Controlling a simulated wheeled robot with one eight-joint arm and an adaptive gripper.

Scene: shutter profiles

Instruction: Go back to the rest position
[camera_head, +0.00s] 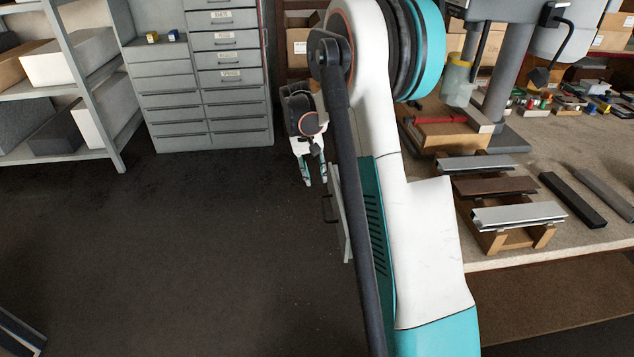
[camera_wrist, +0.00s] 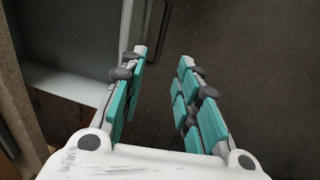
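My gripper (camera_head: 315,172) hangs over the dark floor left of the workbench in the head view, its fingers pointing down. In the wrist view my gripper (camera_wrist: 163,85) shows two teal-padded fingers standing apart with nothing between them. My white and teal arm fills the middle of the head view and hides part of the bench's left edge.
The workbench (camera_head: 500,262) at right bears shutter profiles (camera_head: 518,214) on a wooden rack and two dark bars (camera_head: 572,199). A grey drawer cabinet (camera_head: 205,95) and shelves (camera_head: 70,80) stand at back left. The floor (camera_head: 170,240) at left is clear.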

